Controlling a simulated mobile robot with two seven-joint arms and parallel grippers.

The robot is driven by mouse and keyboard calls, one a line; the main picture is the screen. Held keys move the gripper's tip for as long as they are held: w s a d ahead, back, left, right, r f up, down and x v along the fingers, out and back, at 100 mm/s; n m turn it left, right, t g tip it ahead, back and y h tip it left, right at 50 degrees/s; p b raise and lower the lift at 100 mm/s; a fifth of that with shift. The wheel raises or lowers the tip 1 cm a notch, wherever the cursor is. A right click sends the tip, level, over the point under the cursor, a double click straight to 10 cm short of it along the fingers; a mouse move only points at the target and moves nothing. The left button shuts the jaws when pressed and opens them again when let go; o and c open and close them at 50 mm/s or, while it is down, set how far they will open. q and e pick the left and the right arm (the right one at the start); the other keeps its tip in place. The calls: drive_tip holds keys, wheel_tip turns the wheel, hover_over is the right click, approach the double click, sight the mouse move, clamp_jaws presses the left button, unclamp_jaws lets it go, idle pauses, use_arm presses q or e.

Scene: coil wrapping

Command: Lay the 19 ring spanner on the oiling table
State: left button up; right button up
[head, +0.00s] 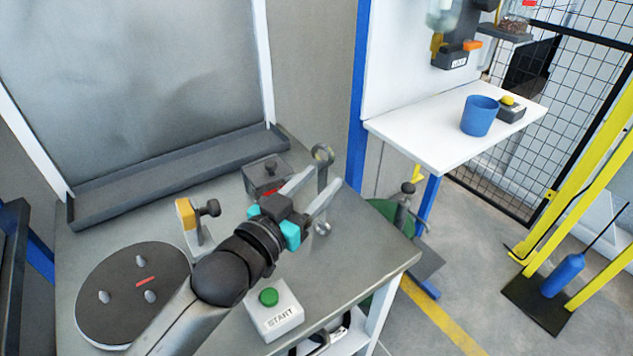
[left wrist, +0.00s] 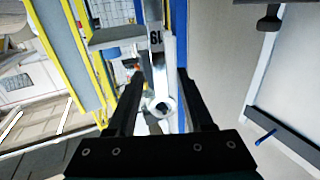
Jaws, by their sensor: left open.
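A metal ring spanner (head: 322,175) shows at the right rear of the grey table in the head view, one ring end high and the other low in the picture. My left gripper (head: 323,188) is open, with its fingers reaching to either side of the spanner's shaft. In the left wrist view the spanner (left wrist: 160,82) shows between the two open fingers (left wrist: 157,80), its near ring end low in the gap. My right gripper is not in view.
The grey table (head: 345,278) bears a round dark plate (head: 120,290), a yellow-and-black device (head: 190,215), a grey box (head: 265,175) and a green START button (head: 268,297). A white table (head: 420,140) at right holds a blue cup (head: 479,117), with bare surface at its left.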

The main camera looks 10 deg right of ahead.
use_arm(q)
drive_tip(key=shift+r, duration=0.15)
drive_tip(key=p+v, duration=0.1)
drive_tip(key=v, duration=1.1)
drive_tip(key=shift+p, duration=0.3)
